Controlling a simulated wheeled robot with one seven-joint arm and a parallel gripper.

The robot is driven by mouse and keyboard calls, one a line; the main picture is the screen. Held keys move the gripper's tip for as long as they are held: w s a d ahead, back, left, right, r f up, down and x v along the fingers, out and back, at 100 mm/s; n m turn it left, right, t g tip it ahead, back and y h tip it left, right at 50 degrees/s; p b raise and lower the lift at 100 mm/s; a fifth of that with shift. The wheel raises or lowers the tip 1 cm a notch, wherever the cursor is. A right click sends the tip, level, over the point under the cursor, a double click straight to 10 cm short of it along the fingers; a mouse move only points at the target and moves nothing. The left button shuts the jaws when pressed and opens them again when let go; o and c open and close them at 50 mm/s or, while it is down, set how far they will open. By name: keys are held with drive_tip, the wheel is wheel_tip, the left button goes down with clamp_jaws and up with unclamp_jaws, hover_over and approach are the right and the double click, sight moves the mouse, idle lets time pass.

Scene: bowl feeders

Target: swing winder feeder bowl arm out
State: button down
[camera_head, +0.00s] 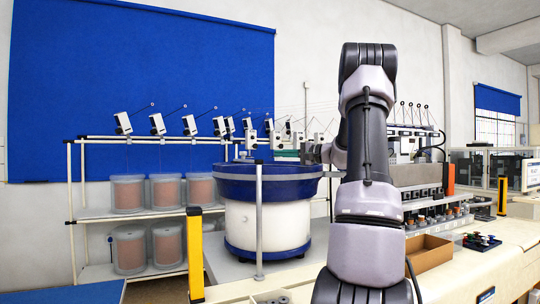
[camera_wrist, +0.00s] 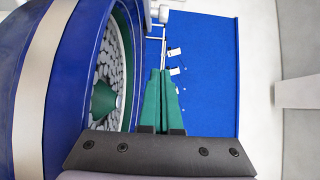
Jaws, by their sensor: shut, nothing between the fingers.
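The winder feeder bowl (camera_head: 232,188) is a blue bowl on a white drum (camera_head: 240,225), left of my arm in the head view. In the wrist view its blue wall (camera_wrist: 65,60) fills the left side, with grey parts and a green cone (camera_wrist: 104,98) inside. My gripper (camera_wrist: 160,74) shows in the wrist view as two green fingers close together, shut and empty, beside the bowl's rim. A thin pale rod (camera_wrist: 163,38) with a small block lies just beyond the fingertips; I cannot tell whether they touch or whether it is the bowl arm.
A grey post (camera_head: 259,225) stands in front of the bowl, with a yellow post (camera_head: 195,255) to its left. Racked copper spools (camera_head: 166,192) stand farther left. A cardboard box (camera_head: 428,252) and several small coloured parts (camera_head: 481,240) are on the right bench.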

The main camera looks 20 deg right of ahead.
drive_tip(key=w+a, duration=0.5)
drive_tip(key=a, duration=0.4)
drive_tip(key=shift+a, duration=0.15)
